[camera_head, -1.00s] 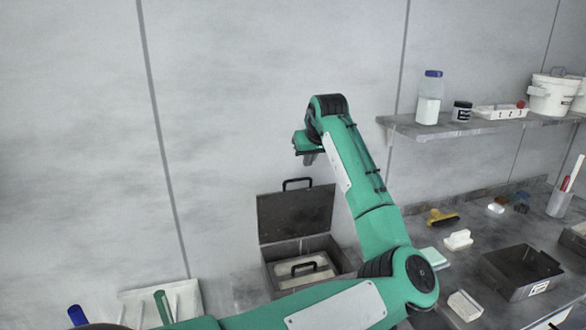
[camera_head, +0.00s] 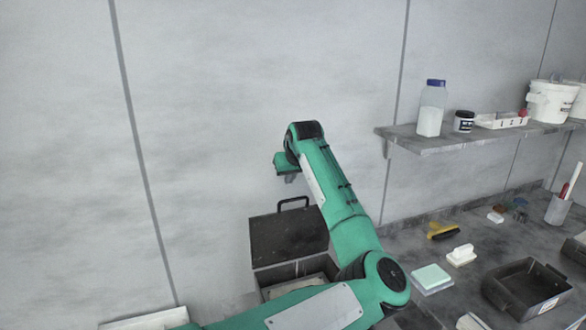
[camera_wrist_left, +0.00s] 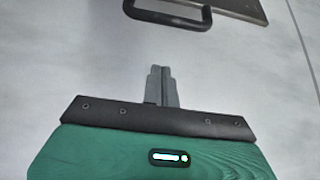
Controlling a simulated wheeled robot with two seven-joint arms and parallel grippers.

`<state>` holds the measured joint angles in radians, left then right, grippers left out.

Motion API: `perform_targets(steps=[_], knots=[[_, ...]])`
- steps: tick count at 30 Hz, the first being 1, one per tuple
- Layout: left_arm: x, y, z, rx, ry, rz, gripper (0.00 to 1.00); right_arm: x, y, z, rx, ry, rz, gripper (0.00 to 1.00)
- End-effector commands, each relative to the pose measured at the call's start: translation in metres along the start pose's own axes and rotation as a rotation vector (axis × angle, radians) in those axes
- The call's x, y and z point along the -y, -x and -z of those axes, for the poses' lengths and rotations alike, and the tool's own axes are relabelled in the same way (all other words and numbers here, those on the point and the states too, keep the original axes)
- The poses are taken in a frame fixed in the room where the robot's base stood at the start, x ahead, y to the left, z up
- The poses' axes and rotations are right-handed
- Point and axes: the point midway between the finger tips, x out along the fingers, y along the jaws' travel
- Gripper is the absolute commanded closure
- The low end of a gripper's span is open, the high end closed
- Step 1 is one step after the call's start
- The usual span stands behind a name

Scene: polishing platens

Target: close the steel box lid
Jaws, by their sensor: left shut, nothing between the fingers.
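The steel box (camera_head: 262,279) stands against the wall, partly hidden by my left arm. Its dark lid (camera_head: 283,238) stands open and upright at the back, with a black handle (camera_head: 293,201) on its top edge. My left gripper (camera_head: 290,179) is just above the handle and looks apart from it. In the left wrist view, the closed, empty fingers (camera_wrist_left: 161,85) point toward the handle (camera_wrist_left: 168,18), with a gap between, and part of the lid (camera_wrist_left: 240,7) shows at the top edge. My right gripper is out of view.
A wall shelf (camera_head: 455,140) with a bottle (camera_head: 431,108), jar and tubs is at the right. On the bench are a yellow-handled tool (camera_head: 442,231), a white block (camera_head: 461,255), a green-topped pad (camera_head: 431,276) and a dark tray (camera_head: 528,290). The wall is close behind the box.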

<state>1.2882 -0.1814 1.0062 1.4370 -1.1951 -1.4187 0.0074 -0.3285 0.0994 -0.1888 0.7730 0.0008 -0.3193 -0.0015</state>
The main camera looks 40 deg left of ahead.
Motion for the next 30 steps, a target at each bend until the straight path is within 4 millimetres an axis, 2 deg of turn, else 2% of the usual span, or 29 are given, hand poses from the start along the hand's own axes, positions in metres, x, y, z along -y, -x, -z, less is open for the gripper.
perform_targets(steps=[3,5,9,15,30], knots=[[0.000,-0.026,0.001,0.003,-0.002,0.001,1.00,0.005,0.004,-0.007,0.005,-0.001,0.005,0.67],[0.000,-0.035,-0.001,0.002,-0.002,-0.001,1.00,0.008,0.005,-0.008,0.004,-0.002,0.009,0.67],[-0.001,-0.025,-0.021,0.001,0.000,-0.001,1.00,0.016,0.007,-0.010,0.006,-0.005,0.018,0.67],[0.000,-0.021,-0.035,0.000,0.000,-0.001,1.00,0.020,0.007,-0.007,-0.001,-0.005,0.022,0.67],[0.000,-0.021,-0.038,-0.003,0.000,0.000,1.00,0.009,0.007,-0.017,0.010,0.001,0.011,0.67]])
